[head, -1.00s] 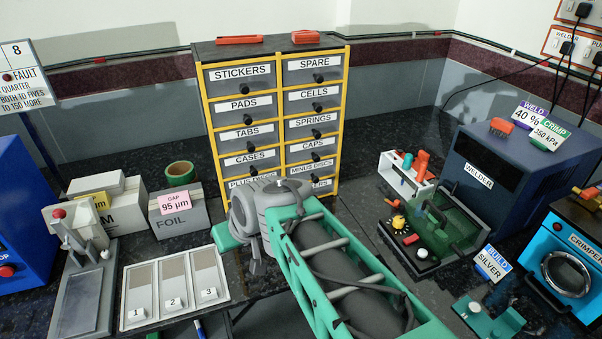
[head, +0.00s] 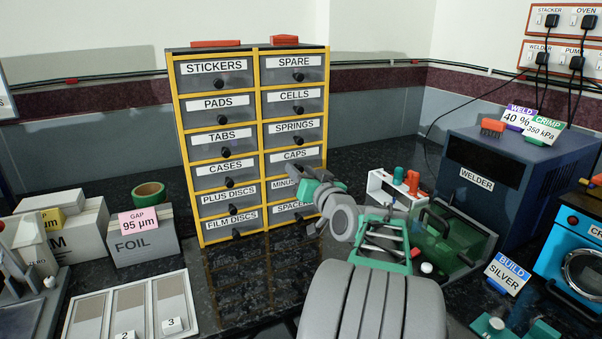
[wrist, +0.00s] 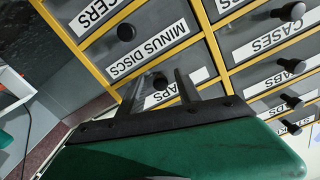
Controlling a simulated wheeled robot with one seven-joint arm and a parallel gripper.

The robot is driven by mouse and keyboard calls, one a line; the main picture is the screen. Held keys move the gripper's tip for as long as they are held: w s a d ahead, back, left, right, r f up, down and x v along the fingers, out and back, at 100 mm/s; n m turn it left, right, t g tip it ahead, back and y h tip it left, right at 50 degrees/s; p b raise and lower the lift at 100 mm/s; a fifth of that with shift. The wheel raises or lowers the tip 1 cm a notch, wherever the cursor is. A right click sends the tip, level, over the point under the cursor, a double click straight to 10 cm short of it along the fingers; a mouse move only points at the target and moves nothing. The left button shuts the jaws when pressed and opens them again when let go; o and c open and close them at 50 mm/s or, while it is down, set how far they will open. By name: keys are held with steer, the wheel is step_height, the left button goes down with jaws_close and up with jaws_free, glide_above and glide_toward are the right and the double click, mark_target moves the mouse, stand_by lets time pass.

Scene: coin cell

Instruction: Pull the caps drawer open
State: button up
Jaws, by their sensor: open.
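The caps drawer (head: 295,155) is in the right column of the yellow-framed drawer cabinet, under SPRINGS and above MINUS DISCS. It looks closed, flush with its neighbours. In the head view my gripper (head: 304,172) is at its lower front and hides its knob. In the wrist view my gripper (wrist: 160,90) is open, its two dark fingers pointing at the cabinet. A round black knob (wrist: 160,82) shows between the fingers, above the MINUS DISCS drawer's neighbouring frame strip. I cannot tell whether the fingers touch it. The label behind the fingers is partly hidden.
The MINUS DISCS drawer (wrist: 100,45) and its knob are close beside my gripper. A white rack (head: 385,187), a green-sided fixture (head: 450,238) and the welder (head: 510,185) stand right of my arm. The dark counter before the cabinet's left column is clear.

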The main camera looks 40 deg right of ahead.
steer(key=shift+w+d, duration=0.1)
steer(key=shift+w, duration=0.2)
steer(key=shift+c, duration=0.3)
jaws_close()
stand_by(0.9)
